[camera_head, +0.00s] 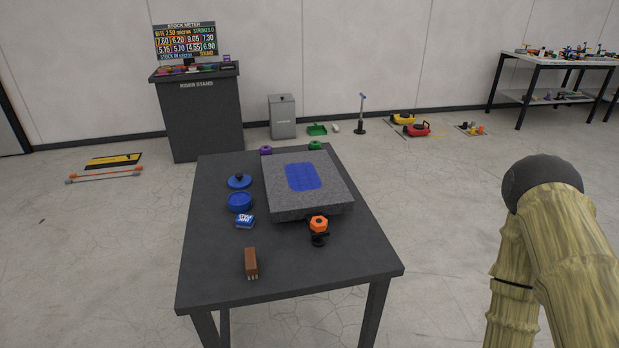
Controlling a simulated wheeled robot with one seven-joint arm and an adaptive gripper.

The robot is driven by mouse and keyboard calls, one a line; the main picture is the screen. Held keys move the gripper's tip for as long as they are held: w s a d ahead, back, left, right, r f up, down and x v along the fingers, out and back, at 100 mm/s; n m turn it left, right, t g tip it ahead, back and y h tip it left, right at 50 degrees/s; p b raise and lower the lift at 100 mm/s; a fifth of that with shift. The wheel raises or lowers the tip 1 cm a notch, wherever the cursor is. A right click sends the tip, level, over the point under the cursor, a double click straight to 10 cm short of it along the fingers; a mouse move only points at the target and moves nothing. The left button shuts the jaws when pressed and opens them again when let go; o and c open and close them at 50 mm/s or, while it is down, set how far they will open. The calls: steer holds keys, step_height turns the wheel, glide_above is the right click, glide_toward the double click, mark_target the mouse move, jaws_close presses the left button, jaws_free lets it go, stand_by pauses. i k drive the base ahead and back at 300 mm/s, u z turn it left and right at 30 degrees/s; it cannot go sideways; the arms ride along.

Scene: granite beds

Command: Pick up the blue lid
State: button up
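The blue lid (239,181) is a flat blue disc with a dark knob on top. It lies on the left side of the dark table (300,275), left of the granite block. Just in front of it stands a round blue tin (240,202), which looks open at the top. The lid is apart from the tin. Part of my arm shows at the right edge of the view, well away from the lid. My gripper's fingers are not visible.
A granite block (290,206) with a blue patch (303,176) fills the table's back right. A small blue-and-white box (245,221), a brown brush (251,263) and an orange knob (319,223) are nearby. The table's front right is clear.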

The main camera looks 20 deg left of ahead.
mark_target(239, 181)
steer(key=z, duration=1.3)
steer(key=i, duration=1.45)
steer(key=u, duration=2.75)
